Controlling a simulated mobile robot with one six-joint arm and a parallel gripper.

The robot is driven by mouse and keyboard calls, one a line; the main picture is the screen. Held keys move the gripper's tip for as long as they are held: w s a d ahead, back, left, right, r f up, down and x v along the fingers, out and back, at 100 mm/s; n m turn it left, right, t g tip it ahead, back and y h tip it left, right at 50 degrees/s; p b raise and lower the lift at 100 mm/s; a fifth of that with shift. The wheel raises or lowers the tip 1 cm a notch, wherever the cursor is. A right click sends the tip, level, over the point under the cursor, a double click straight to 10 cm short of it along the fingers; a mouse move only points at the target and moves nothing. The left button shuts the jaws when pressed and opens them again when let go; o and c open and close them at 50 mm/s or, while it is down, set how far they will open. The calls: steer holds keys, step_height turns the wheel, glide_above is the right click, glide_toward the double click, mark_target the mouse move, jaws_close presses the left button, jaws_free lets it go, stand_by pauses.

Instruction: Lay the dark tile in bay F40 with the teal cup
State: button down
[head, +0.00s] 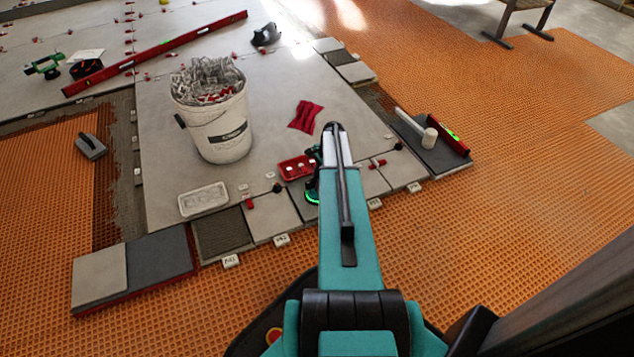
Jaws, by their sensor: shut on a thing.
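My gripper (316,172) is at the far end of my teal arm, mostly hidden behind it, low over the row of small tiles. It is shut on the teal cup (312,197), whose green ring shows just left of the arm. Whether the cup touches the tile below cannot be told. A dark tile (160,258) lies at the lower left beside a pale tile (99,276). Another dark slab (436,157) lies at the right under a mallet. An open bay with ridged grey mortar (222,232) lies in the row; the small label (230,261) before it is hard to read.
A white bucket (222,145) stands on the large grey tiles. A red tray (296,167), a red cloth (305,116) and a pale box (203,199) lie near the row. A mallet (428,137) and short red level (447,134) are at right. Orange matting (520,220) is clear.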

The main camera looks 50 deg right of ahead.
steer(key=shift+f, duration=0.3)
stand_by(0.9)
steer(key=c, duration=1.6)
jaws_free()
steer(key=shift+o, duration=0.2)
steer(key=p+v, duration=0.5)
steer(key=v, duration=0.8)
steer(key=shift+r, duration=0.4)
steer(key=shift+s+d, duration=0.1)
steer(key=shift+d, duration=0.05)
